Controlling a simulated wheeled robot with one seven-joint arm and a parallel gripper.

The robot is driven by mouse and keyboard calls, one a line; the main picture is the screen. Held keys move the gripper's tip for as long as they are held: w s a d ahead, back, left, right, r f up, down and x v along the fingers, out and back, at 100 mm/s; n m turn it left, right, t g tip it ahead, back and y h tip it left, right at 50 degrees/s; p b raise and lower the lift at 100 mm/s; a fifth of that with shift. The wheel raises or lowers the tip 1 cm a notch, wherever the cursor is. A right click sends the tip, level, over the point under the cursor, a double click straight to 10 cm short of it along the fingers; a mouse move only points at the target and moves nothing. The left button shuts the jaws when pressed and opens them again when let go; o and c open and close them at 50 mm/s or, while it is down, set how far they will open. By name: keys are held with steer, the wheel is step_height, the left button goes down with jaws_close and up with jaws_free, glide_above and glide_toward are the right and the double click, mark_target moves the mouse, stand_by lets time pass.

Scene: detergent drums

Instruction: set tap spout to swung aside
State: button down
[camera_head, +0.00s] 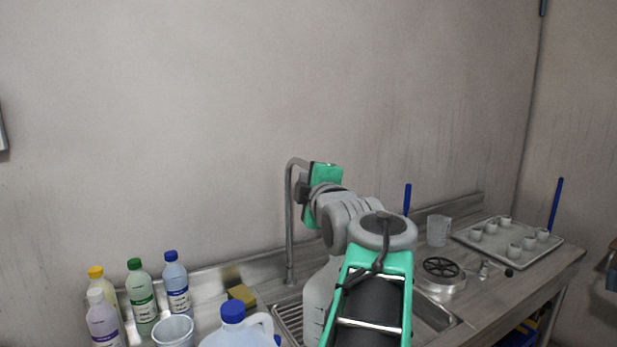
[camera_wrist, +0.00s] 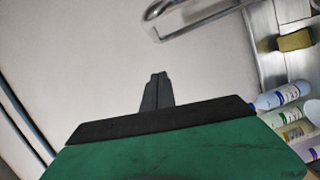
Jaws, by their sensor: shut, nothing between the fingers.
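The tap spout (camera_head: 289,225) is a thin grey metal pipe that rises from the back of the sink (camera_head: 288,318) and bends over at its top, where my wrist hides its end in the head view. In the wrist view the bent end of the spout (camera_wrist: 205,20) shows at the top, beyond my fingertips and to their right. My gripper (camera_wrist: 157,76) is shut and empty, with a gap in the picture between its tips and the pipe. In the head view my fingers are not clear; whether they touch the spout cannot be told there.
Several bottles (camera_head: 141,299), a clear cup (camera_head: 174,331), a blue-capped jug (camera_head: 236,335) and a yellow sponge (camera_head: 240,294) stand left of the sink. A beaker (camera_head: 438,231), a round metal device (camera_head: 441,272) and a tray of small cups (camera_head: 548,254) are right.

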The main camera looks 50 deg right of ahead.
steer(key=w+d+f+p, duration=0.1)
steer(key=w+d+p, duration=0.3)
steer(key=w+d, duration=0.2)
steer(key=shift+w+d+f, duration=0.15)
steer(key=shift+w+d, duration=0.1)
steer(key=shift+d, duration=1)
